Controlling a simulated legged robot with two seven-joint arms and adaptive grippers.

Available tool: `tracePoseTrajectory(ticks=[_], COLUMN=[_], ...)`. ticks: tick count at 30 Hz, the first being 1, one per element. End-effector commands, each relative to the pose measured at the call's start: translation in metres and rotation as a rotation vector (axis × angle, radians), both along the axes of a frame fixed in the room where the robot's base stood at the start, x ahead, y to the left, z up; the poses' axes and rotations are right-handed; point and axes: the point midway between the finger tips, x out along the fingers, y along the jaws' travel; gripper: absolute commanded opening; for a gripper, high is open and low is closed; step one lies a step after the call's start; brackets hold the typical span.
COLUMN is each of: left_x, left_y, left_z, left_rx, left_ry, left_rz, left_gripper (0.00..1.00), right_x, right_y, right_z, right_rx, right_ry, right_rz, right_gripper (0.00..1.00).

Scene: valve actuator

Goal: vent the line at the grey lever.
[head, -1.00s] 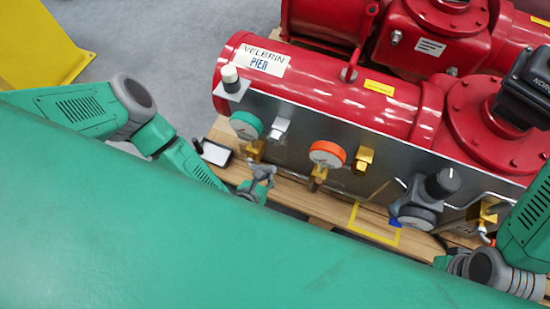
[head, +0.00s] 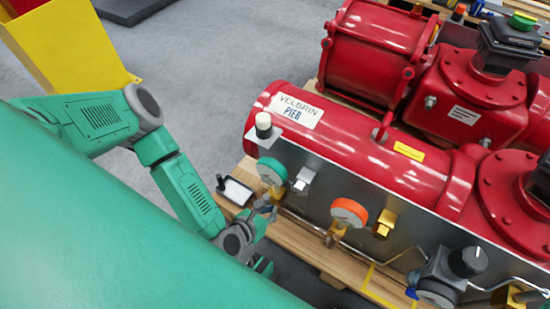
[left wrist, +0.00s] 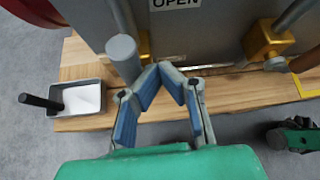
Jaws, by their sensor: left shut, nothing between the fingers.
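My left gripper (head: 264,206) reaches to the front of the grey panel, below the green-rimmed gauge (head: 271,171). In the left wrist view its blue-padded fingers (left wrist: 163,78) are angled together at the tips, shut and empty. A grey cylindrical handle, which looks like the grey lever (left wrist: 122,56), stands just left of the fingertips by a brass fitting (left wrist: 143,44). I cannot tell whether the fingers touch it. In the head view the lever is hard to pick out behind the gripper. A plate reading OPEN (left wrist: 175,3) is above.
A shallow tray (head: 238,191) with a black-handled item sits on the wooden base left of the gripper. An orange-rimmed gauge (head: 348,212), brass fittings and a black knob (head: 467,262) lie to the right. A red actuator (head: 370,140) rises behind.

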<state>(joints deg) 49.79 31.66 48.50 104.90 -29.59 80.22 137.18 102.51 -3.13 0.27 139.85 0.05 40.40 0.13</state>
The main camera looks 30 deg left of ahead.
Motion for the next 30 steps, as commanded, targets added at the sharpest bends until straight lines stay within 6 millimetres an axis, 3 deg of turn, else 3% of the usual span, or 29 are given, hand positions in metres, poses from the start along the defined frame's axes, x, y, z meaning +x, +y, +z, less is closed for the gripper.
tracePoseTrajectory(ticks=[15,30], left_x=[0.0011,0.0062], left_y=[0.0123,0.0066], left_z=[0.0019,0.0004], left_rx=[-0.103,-0.101], left_ry=[0.002,0.001], left_rz=[0.006,0.006], left_gripper=[0.0,0.0], right_x=[0.0001,0.0002], right_y=[0.0,0.0], right_z=[-0.006,-0.01], right_rx=[0.0,0.0], right_ry=[0.0,-0.001], right_rz=[0.0,0.0], right_gripper=[0.4,0.4])
